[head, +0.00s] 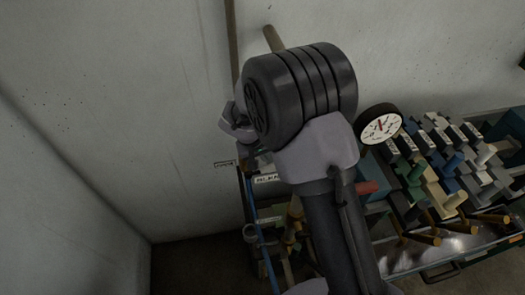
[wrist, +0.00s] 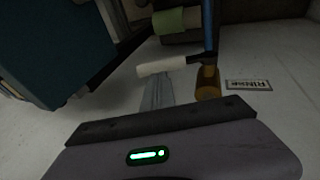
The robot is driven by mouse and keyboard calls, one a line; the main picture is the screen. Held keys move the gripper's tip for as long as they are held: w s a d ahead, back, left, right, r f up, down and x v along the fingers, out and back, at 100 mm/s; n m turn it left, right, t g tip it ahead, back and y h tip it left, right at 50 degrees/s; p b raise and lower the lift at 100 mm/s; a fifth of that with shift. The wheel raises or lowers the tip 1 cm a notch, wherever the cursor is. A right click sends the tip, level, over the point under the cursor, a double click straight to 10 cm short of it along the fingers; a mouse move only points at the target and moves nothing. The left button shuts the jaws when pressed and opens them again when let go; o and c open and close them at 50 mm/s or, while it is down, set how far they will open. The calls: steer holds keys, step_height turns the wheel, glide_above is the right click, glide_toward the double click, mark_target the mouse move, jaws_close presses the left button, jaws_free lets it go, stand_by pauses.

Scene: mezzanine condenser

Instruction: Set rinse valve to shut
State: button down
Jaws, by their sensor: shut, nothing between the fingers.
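The rinse valve shows in the wrist view as a round brass body (wrist: 208,86) at the end of a blue pipe (wrist: 208,28). Its pale lever (wrist: 166,66), with a black root, points left from the body, roughly across the pipe. A RINSE label (wrist: 248,85) is on the wall to the right. My gripper (wrist: 158,80) is shut and empty, its grey fingers just below the lever; I cannot tell whether they touch it. In the head view my gripper (head: 236,124) is near the wall above the label (head: 224,163), and my wrist hides most of the valve.
A dial gauge (head: 381,125) stands right of my arm. Beyond it, several coloured valve blocks (head: 440,170) fill a metal rack. A green-sleeved handle (wrist: 176,20) and a dark teal box (wrist: 50,50) lie near the lever. The wall at left is bare.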

mark_target(271, 169)
steer(key=x, duration=0.3)
steer(key=shift+d+f, duration=0.1)
steer(key=shift+f, duration=0.05)
steer(key=shift+s, duration=0.15)
steer(key=d+f+b, duration=0.1)
steer(key=b, duration=0.2)
steer(key=d+f+b, duration=0.1)
steer(key=f+b, duration=0.1)
steer(key=b, duration=0.2)
steer(key=shift+w+f, duration=0.2)
steer(key=shift+s+r, duration=0.1)
steer(key=shift+s, duration=0.05)
